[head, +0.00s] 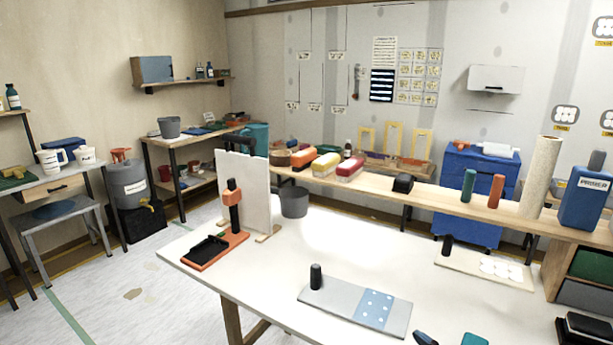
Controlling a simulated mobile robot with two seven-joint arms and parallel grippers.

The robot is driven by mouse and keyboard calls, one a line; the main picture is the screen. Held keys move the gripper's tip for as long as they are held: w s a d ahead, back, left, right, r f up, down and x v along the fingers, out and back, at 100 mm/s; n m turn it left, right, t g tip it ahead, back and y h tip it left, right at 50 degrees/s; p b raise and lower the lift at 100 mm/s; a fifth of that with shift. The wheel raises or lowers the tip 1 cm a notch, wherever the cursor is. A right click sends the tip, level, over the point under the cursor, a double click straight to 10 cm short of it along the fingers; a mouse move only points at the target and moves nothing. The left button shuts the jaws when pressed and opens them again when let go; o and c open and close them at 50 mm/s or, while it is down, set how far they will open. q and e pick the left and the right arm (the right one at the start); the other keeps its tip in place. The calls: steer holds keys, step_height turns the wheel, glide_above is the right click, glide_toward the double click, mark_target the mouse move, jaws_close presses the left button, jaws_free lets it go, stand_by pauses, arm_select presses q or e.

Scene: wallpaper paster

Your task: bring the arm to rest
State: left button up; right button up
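Neither of my grippers nor my arms can be recognised in the head view. The white work table (265,265) stands in front of me. On its left part is an orange stand with a black tray (208,250), beside an upright white panel (243,190). A grey board with a blue dotted sheet (340,301) lies near the front, with a black knob standing on it. A pale board with white round pads (468,266) lies at the right. A dark item (425,339) and a teal item (474,340) are cut off by the bottom edge.
A wooden shelf (440,198) behind the table carries rollers and a blue primer container (586,200). Black items (585,328) are at the lower right. The table's middle is clear.

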steer(key=s+d+f+m+g+h, duration=0.1)
steer(key=s+d+f+m+h, duration=0.1)
steer(key=s, duration=0.6)
steer(key=s+d+f+m+g+h, duration=0.1)
steer(key=s+d+f+m+h, duration=0.1)
steer(key=s+d+f, duration=0.2)
steer(key=s+d+f+m+g+h, duration=0.1)
steer(key=s+d+f+m+h, duration=0.1)
steer(key=s+f, duration=0.6)
steer(key=s+d+m+p, duration=0.1)
steer(key=s, duration=0.2)
steer(key=shift+s, duration=0.4)
